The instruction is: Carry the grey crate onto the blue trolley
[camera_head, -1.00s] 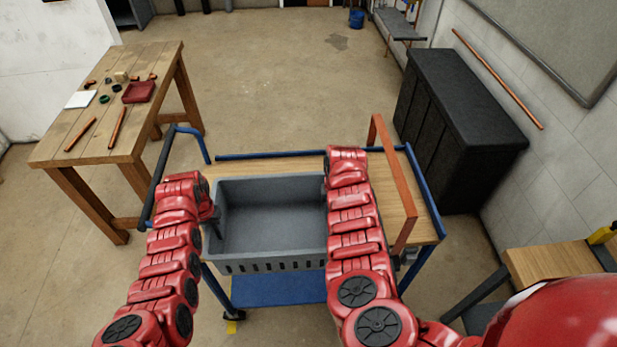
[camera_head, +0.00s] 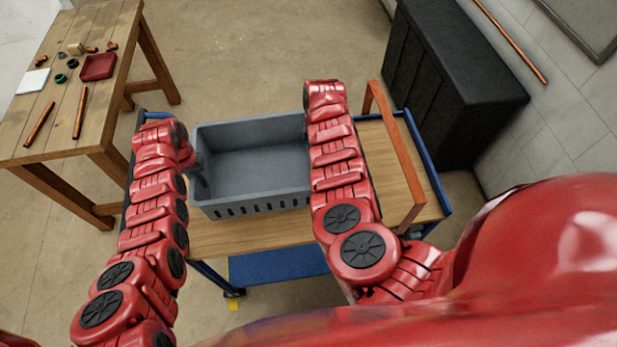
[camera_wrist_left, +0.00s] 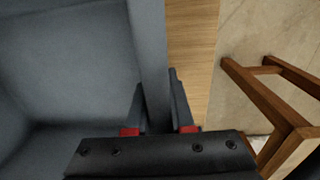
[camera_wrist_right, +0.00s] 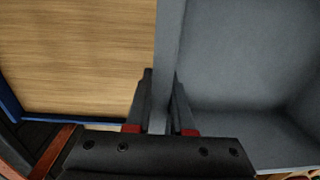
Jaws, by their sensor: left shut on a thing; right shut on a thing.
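The grey crate (camera_head: 262,203) is empty and looks level, above or on the wooden top (camera_head: 400,175) of the blue trolley. I cannot tell whether its bottom touches the top. My left gripper (camera_head: 199,178) is shut on the crate's left wall; the left wrist view shows its fingers (camera_wrist_left: 157,105) on either side of the wall. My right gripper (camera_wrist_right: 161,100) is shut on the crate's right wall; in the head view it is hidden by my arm. The trolley's blue lower shelf (camera_head: 280,265) shows below.
A wooden workbench (camera_head: 105,125) with small parts is at the left. A black cabinet (camera_head: 450,85) stands at the back right.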

